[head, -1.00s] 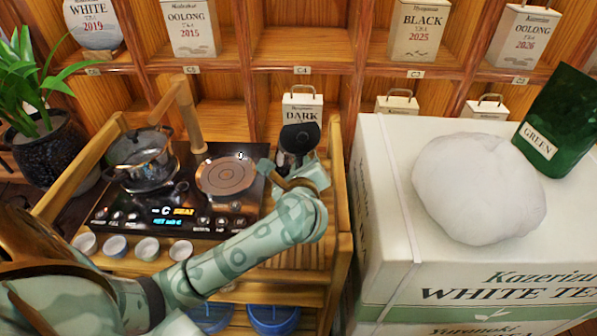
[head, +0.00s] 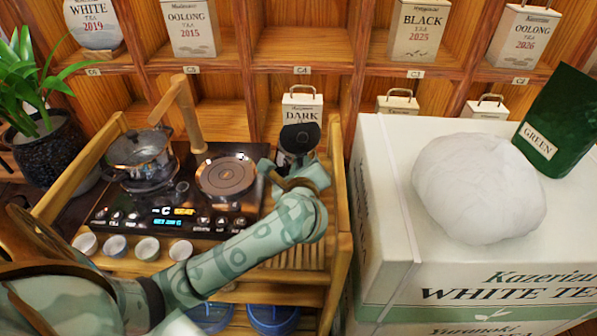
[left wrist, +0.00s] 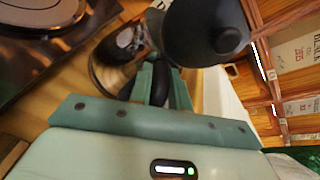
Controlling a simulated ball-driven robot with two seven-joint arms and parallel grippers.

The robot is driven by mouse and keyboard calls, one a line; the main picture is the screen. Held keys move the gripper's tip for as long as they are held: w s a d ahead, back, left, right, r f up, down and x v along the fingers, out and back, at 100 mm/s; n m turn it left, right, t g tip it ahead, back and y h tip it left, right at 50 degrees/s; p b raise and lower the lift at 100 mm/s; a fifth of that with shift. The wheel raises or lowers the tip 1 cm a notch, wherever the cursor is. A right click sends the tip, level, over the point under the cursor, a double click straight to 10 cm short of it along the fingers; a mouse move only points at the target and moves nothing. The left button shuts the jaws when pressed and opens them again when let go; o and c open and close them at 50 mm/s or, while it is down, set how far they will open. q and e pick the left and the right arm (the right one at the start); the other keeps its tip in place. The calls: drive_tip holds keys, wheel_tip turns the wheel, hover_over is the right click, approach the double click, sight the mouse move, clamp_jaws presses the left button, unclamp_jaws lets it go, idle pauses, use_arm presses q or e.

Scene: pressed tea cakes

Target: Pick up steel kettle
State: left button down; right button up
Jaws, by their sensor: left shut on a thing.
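The steel kettle (head: 299,138), with a black lid and shiny body, stands at the right end of the wooden tea stand, to the right of the hob. In the left wrist view its black lid and knob (left wrist: 205,32) fill the top, and its steel body shows behind my fingers. My left gripper (head: 286,174) is at the kettle's near side. In the left wrist view my left gripper (left wrist: 161,88) is shut on the kettle's black handle. The kettle's base is partly hidden by my gripper, so I cannot tell whether it is lifted. My right gripper is out of view.
The black hob (head: 185,205) has a glass-lidded pot (head: 140,160) on its left and an empty right plate (head: 225,176). Several small cups (head: 147,249) line its front. A wooden rail and a white tea box (head: 385,240) stand close on the right, shelves behind.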

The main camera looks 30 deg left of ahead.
use_arm(q)
drive_tip(key=shift+r, duration=0.15)
drive_tip(key=shift+r, duration=0.1)
